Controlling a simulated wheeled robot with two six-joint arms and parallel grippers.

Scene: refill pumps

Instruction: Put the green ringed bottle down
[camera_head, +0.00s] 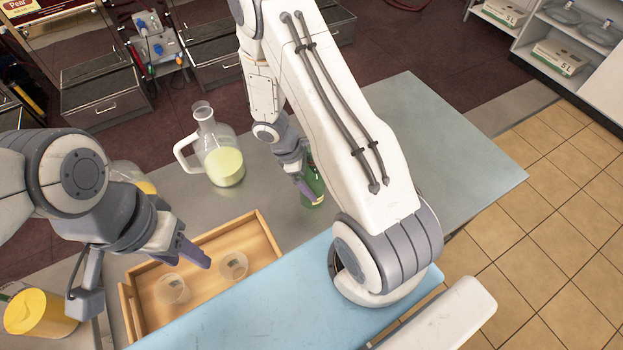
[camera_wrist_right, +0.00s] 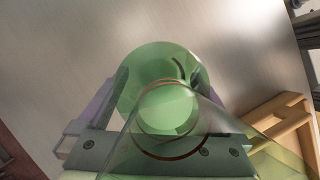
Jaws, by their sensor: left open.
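The green ringed bottle (camera_head: 314,186) is partly hidden behind my right gripper (camera_head: 301,177) in the head view. In the right wrist view the clear green bottle (camera_wrist_right: 160,68) fills the middle, with reddish rings, between the two fingers of my right gripper (camera_wrist_right: 160,110). The fingers are shut on it from both sides. Its base is at or close above the grey metal table; I cannot tell if it touches. My left gripper (camera_head: 190,250) is open and empty, above the wooden tray (camera_head: 262,228).
Two clear cups (camera_head: 172,289) (camera_head: 233,266) stand in the tray. A glass jug (camera_head: 222,160) with pale yellow-green liquid stands behind it. A yellow container (camera_head: 40,313) is at the far left. The table (camera_head: 450,150) is clear on the right.

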